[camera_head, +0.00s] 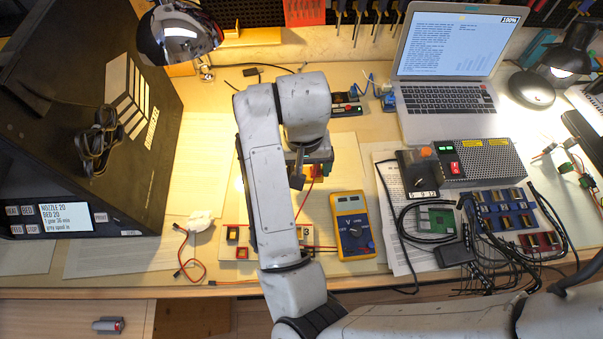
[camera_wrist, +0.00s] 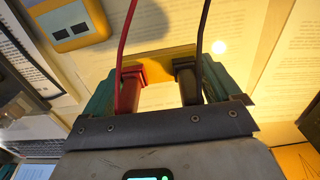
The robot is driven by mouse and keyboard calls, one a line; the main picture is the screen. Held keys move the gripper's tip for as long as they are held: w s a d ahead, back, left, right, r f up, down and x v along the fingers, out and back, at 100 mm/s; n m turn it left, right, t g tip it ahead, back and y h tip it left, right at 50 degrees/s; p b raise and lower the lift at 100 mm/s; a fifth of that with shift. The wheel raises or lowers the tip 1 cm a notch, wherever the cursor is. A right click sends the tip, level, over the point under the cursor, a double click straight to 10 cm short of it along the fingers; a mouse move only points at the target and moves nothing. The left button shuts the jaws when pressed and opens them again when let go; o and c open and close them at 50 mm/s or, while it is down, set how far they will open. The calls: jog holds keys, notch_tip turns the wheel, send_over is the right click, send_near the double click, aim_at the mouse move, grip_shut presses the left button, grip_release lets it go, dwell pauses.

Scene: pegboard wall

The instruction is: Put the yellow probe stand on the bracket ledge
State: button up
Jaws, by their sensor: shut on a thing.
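In the wrist view the yellow probe stand (camera_wrist: 168,68) is between the teal fingers of my gripper (camera_wrist: 160,85), which is shut on it. A red probe (camera_wrist: 131,88) and a black probe (camera_wrist: 187,85) sit at the stand, their leads running up out of the picture. In the head view my gripper (camera_head: 318,158) is over the middle of the bench, largely covered by my arm. The stand cannot be made out clearly there. A yellow ledge (camera_head: 252,37) at the foot of the pegboard, upper left of my gripper, looks like the bracket ledge; it appears bare.
A yellow multimeter (camera_head: 353,226) lies near the front edge; it also shows in the wrist view (camera_wrist: 72,22). A black printer (camera_head: 95,120) stands left, with a lamp (camera_head: 180,35) near the ledge. A laptop (camera_head: 445,100) and electronics boards (camera_head: 505,215) fill the right.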

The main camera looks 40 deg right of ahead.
jog(key=shift+w+d+f, duration=0.15)
jog(key=shift+w+f, duration=0.25)
jog(key=shift+f, duration=0.2)
jog(key=shift+f+b, duration=1)
jog(key=shift+f, duration=0.5)
jog(key=shift+f, duration=0.2)
jog(key=o, duration=0.8)
